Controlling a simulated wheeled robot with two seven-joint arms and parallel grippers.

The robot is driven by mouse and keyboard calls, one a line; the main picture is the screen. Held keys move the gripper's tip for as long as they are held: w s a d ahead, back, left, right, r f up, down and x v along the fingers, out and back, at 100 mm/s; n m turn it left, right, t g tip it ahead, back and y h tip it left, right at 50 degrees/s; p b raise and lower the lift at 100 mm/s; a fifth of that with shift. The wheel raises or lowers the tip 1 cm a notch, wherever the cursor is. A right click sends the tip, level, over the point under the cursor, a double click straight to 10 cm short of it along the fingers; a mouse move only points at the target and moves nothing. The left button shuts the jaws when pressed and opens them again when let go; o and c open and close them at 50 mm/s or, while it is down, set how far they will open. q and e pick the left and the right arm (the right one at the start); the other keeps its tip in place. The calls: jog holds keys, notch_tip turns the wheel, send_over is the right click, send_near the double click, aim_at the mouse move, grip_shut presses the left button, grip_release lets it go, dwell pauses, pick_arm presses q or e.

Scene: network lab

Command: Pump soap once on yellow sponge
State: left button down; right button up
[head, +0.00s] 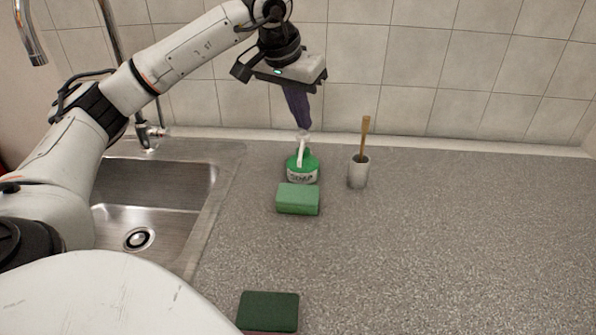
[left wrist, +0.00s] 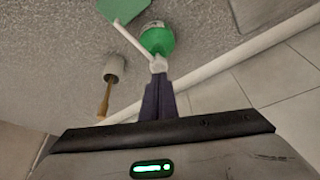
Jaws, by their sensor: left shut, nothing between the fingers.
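The soap dispenser (head: 302,174) is green with a white pump and a "SOAP" label, and stands on the counter near the back wall. In the left wrist view the soap dispenser (left wrist: 158,40) is seen from above, its white spout pointing toward the green sponge (left wrist: 122,8). In the head view the green sponge (head: 298,199) lies right in front of the dispenser. No sponge looks yellow. My left gripper (head: 302,127) is shut and empty, pointing down with its tips at the pump top; I cannot tell whether they touch. It also shows in the left wrist view (left wrist: 158,82). My right gripper is not in view.
A dark green sponge (head: 268,311) lies at the front of the counter. A whitish cup (head: 358,172) with a wooden-handled brush (head: 365,135) stands right of the dispenser. A steel sink (head: 160,185) with a faucet is at left. The counter's right side is clear.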

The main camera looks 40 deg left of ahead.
pick_arm(q)
notch_tip(320, 180, up, 4)
jog(key=p, duration=0.4)
jog(key=shift+r, duration=0.1)
jog(key=shift+r+p, duration=0.3)
jog(key=shift+r, duration=0.6)
